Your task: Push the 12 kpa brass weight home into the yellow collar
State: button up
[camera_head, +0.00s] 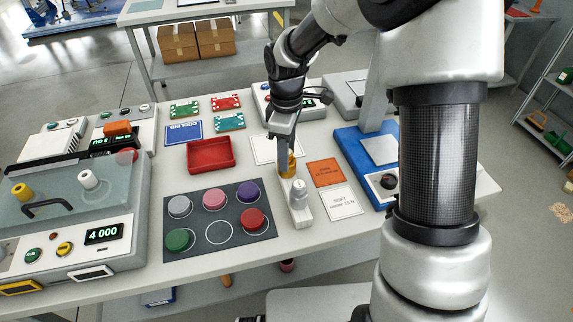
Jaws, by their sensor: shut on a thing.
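My gripper (286,152) points down over the far end of a small light-grey block device (298,212) in the middle of the table. It is shut on a small brass-gold piece, taken as the brass weight (290,169), which stands upright at the device's far end. The fingers hide part of it. I cannot separate a yellow collar from the weight at this size, nor tell how deep the weight sits. No 12 kPa marking is readable. A silver knob (298,188) stands on the device's near part.
A dark mat (218,249) with coloured discs and one empty ring lies left of the device. A red tray (211,155) is behind it. Orange (325,172) and white (341,203) cards and a blue machine (354,147) are to the right. A glass-topped machine (75,215) fills the left.

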jog(key=shift+r+p, duration=1.45)
jog(key=shift+r, duration=0.4)
jog(key=shift+r+p, duration=1.6)
jog(key=shift+r, duration=0.35)
